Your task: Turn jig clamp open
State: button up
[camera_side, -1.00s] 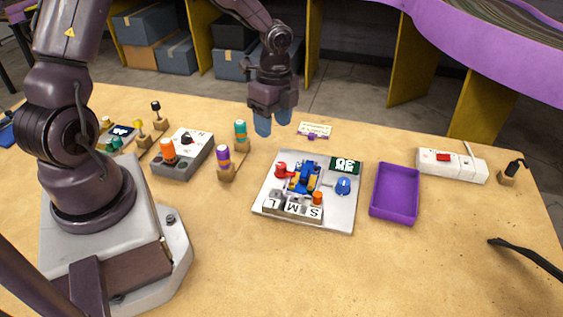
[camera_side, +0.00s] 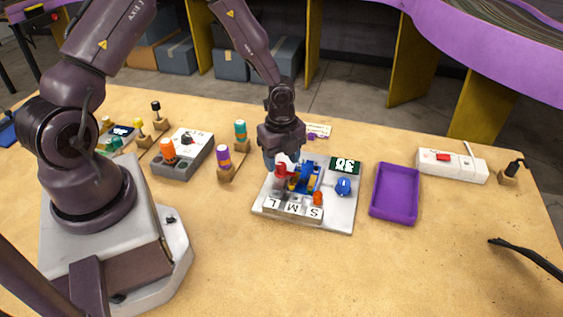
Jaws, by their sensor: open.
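The jig is a light grey plate (camera_side: 338,215) lying on the table at centre right. It carries a red clamp handle (camera_side: 281,170) at its left, a blue and yellow fixture (camera_side: 305,178) in the middle, a blue knob (camera_side: 343,187) at right and an orange knob (camera_side: 318,198) near the front. White blocks marked L, M and S (camera_side: 291,207) stand along its front. My gripper (camera_side: 282,160) points down, open, over the back left of the jig by the red handle. Its fingertips partly overlap the handle, so I cannot tell whether they touch it.
A purple tray (camera_side: 394,217) stands right of the jig. Purple and teal capped pegs (camera_side: 224,160) on wooden blocks stand to its left, with a grey control box (camera_side: 183,165) beyond. A white power strip (camera_side: 451,166) lies at far right.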

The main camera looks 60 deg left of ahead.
jog(key=shift+f, duration=0.85)
jog(key=c, duration=0.9)
